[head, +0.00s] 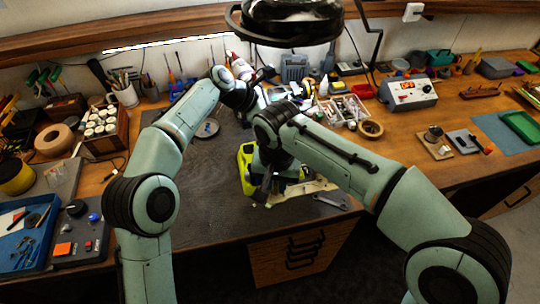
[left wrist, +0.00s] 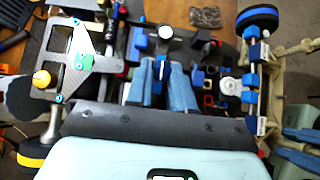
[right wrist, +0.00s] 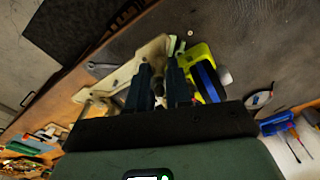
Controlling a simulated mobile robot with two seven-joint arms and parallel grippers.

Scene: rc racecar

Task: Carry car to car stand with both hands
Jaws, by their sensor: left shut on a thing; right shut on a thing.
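My right gripper (head: 268,190) is low over the front part of the dark mat. In the right wrist view its fingers (right wrist: 158,72) are shut at a pale beige part (right wrist: 125,72), beside a yellow-green part (right wrist: 205,65) with a blue band. The yellow-green part (head: 246,168) also shows in the head view. My left gripper (head: 255,82) is farther back, partly hidden by its wrist. In the left wrist view its fingers (left wrist: 160,75) are shut among parts of the car, near a blue-rimmed wheel (left wrist: 257,20). The arms hide much of the car. I cannot pick out the car stand.
A grey mat (head: 215,200) is bare at left. A blue tray (head: 25,235) and wooden rack (head: 105,130) stand at left. A parts box (head: 345,112) and grey power unit (head: 407,92) stand at right. A black lamp (head: 290,22) hangs above.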

